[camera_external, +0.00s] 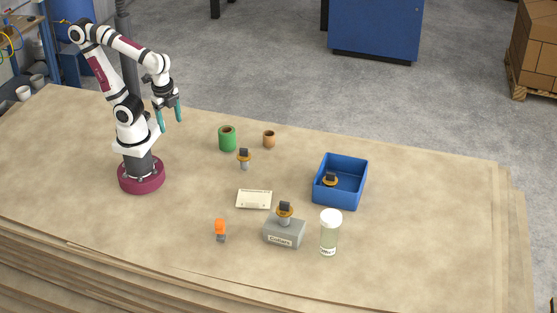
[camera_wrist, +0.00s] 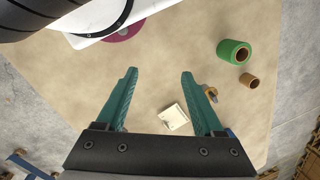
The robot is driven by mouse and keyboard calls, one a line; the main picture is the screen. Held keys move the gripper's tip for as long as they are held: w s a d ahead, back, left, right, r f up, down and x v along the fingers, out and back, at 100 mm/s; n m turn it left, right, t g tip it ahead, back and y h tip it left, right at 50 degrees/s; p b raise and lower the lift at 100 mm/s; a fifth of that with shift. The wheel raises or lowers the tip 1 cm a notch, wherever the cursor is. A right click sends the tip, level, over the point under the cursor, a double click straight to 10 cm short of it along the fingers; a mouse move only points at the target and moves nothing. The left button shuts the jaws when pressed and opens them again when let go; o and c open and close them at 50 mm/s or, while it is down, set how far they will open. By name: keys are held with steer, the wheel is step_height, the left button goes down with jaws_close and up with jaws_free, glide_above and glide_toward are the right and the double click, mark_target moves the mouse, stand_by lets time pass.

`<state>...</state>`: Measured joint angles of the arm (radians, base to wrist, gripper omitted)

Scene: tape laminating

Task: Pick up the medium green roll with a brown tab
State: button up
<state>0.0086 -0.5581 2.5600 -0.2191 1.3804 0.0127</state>
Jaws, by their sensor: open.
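A green roll (camera_external: 227,138) with a brown core stands upright on the wooden table, to the right of my arm. A smaller brown-orange roll (camera_external: 269,139) stands just to its right. In the wrist view the green roll (camera_wrist: 233,52) is at the upper right, with the small brown roll (camera_wrist: 249,80) below it. No separate tab can be made out on either roll. My gripper (camera_external: 168,112) is open and empty, raised above the table to the left of the green roll. Its teal fingers (camera_wrist: 158,73) also show in the wrist view, with nothing between their tips but table.
A dark-handled tool (camera_external: 244,159) stands just in front of the green roll. A white card (camera_external: 254,199), an orange-topped item (camera_external: 220,229), a grey block (camera_external: 284,233) with another tool, a white-lidded jar (camera_external: 330,232) and a blue bin (camera_external: 340,182) stand farther forward and right.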

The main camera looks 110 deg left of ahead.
steer(key=o, duration=0.4)
steer(key=w+a+f+n+t+h, duration=0.25)
steer(key=n+h, duration=0.25)
steer(key=n, duration=0.7)
steer(key=w+a+f+n+t+h, duration=0.25)
steer(key=a+f+n+h, duration=0.2)
steer(key=n, duration=0.75)
steer(key=s+a+f+n+t+y, duration=0.3)
steer(key=a+n+t+y, duration=0.1)
steer(key=a+n, duration=0.45)
steer(key=s+a+f+n+t+y, duration=0.3)
steer(key=s+a+n+t+y, duration=0.15)
steer(key=a+n, duration=0.35)
steer(key=h, duration=0.1)
glide_above(235, 149)
steer(key=shift+n, duration=0.45)
steer(key=f, duration=0.5)
steer(key=shift+s+a+f, duration=0.1)
steer(key=shift+a+f, duration=0.15)
steer(key=shift+a, duration=0.05)
